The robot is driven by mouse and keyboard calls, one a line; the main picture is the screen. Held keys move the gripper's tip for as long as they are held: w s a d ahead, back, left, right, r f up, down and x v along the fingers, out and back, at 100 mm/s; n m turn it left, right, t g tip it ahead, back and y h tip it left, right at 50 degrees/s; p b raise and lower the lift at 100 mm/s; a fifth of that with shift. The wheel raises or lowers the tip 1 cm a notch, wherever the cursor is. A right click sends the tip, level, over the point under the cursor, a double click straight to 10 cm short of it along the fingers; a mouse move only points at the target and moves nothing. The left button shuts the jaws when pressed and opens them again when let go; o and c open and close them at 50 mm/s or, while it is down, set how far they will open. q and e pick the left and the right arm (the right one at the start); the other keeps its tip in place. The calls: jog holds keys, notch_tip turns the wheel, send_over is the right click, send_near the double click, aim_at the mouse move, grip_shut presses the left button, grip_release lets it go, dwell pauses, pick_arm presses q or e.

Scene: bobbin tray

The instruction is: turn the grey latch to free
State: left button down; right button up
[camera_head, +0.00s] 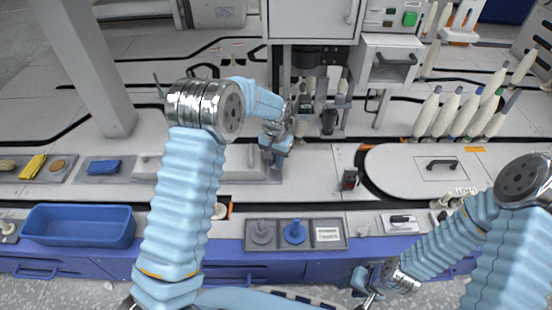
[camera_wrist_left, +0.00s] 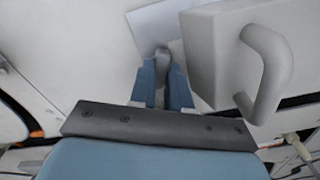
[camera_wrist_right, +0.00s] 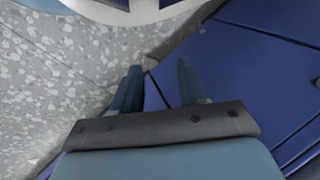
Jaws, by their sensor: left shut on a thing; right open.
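The grey latch (camera_wrist_left: 162,58) shows in the left wrist view as a small rounded grey piece between my left fingertips, against a pale panel. My left gripper (camera_wrist_left: 162,84) is shut on it. In the head view my left gripper (camera_head: 273,158) is at the right end of a long pale cover, and the latch cannot be made out there. How far the latch is turned cannot be told. My right gripper (camera_head: 368,300) is open and empty, low in front of the bench. In the right wrist view its fingers (camera_wrist_right: 158,85) are apart over floor and blue cabinet fronts.
A pale box with a large grey handle (camera_wrist_left: 268,75) is close to the right of my left gripper. A blue bin (camera_head: 78,225) stands at the left front. A tray with a grey and a blue knob (camera_head: 295,232) is at the front edge. Pale bobbins (camera_head: 448,112) stand at the right.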

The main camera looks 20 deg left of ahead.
pick_arm(q)
jog(key=n+p, duration=0.1)
jog(key=n, duration=0.4)
dwell(0.6)
jog(key=c, duration=1.1)
grip_release()
jog(key=shift+r, duration=0.1)
notch_tip(320, 180, up, 14)
jog(key=shift+f+p, duration=0.2)
jog(key=shift+p, duration=0.8)
